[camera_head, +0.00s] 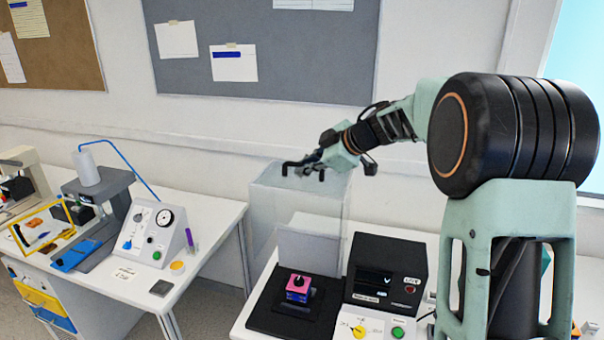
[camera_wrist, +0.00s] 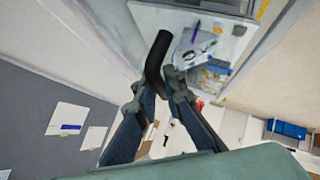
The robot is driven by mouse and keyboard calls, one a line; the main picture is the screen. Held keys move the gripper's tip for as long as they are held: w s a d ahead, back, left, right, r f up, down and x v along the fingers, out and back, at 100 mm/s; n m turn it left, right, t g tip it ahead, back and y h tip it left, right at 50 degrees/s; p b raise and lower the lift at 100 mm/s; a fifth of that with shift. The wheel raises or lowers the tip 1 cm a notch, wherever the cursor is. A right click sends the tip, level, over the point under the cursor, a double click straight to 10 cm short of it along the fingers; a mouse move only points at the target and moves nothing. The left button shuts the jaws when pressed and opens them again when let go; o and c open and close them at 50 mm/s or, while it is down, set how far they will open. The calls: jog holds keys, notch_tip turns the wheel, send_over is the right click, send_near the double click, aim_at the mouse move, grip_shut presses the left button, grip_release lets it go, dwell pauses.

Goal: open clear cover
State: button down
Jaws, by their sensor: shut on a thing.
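The clear cover (camera_head: 268,215) is a see-through box standing up behind a black base plate (camera_head: 265,318), its top well above the plate. A pink block with a dark knob (camera_head: 298,283) sits uncovered on the plate. My gripper (camera_head: 312,168) is at the cover's top edge, shut on a black bar-like handle (camera_head: 290,167). In the wrist view my gripper (camera_wrist: 165,84) has its fingertips closed around the lower part of this dark handle (camera_wrist: 156,55). The clear walls are hard to make out in the wrist view, and the handle's joint to the cover is unclear.
A black control box (camera_head: 385,270) with a display, a yellow knob and a green button stands right of the plate. A gap separates this table from the left bench (camera_head: 215,235), which holds a gauge panel (camera_head: 155,235) and other apparatus. A wall stands close behind.

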jog(key=shift+w+d+r+g, duration=0.15)
jog(key=shift+w, duration=0.4)
jog(key=shift+w+d+r+g, duration=0.15)
jog(key=shift+w, duration=0.35)
jog(key=c, duration=2.3)
grip_release()
jog(key=v, duration=1.2)
